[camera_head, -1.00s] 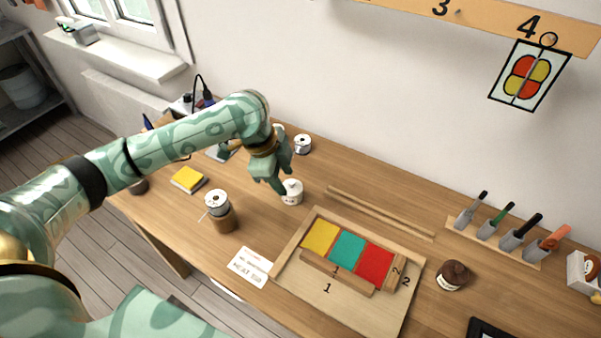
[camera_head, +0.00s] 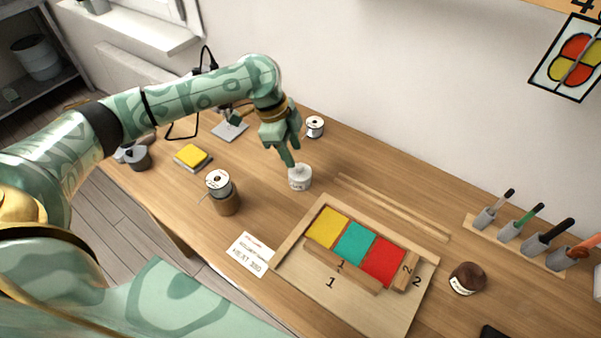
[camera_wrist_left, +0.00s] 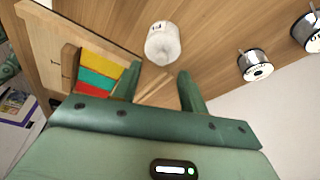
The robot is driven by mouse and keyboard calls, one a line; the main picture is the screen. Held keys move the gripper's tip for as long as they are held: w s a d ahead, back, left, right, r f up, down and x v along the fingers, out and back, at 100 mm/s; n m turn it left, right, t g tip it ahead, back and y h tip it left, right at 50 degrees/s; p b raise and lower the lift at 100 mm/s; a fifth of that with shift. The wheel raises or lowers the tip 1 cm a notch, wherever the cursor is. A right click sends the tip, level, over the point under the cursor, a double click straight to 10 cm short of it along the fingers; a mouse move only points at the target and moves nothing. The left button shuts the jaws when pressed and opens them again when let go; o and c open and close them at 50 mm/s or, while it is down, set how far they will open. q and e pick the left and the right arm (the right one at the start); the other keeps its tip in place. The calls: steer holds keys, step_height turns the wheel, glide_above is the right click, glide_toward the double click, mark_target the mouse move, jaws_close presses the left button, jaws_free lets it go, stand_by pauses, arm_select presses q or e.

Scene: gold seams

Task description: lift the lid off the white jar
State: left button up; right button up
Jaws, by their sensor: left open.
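The small white jar (camera_head: 299,181) stands upright on the bench, left of the wooden frame. Its white lid (camera_head: 299,169) appears to be on it. My left gripper (camera_head: 291,154) is open and empty, its fingers pointing down just above and to the left of the jar. In the left wrist view the jar (camera_wrist_left: 162,48) is beyond the open fingertips (camera_wrist_left: 158,72), with a gap between. My right gripper is not in view.
A wooden frame (camera_head: 433,260) with yellow, teal and red panes lies to the right. Wooden strips (camera_head: 395,207), a brown jar (camera_head: 468,279) and a tool rack (camera_head: 515,243) lie right.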

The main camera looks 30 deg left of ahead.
mark_target(300, 165)
arm_select(q)
steer(key=b+x, duration=0.2)
steer(key=x, duration=0.3)
steer(key=shift+w, duration=0.2)
steer(key=shift+r, duration=0.1)
jaws_close()
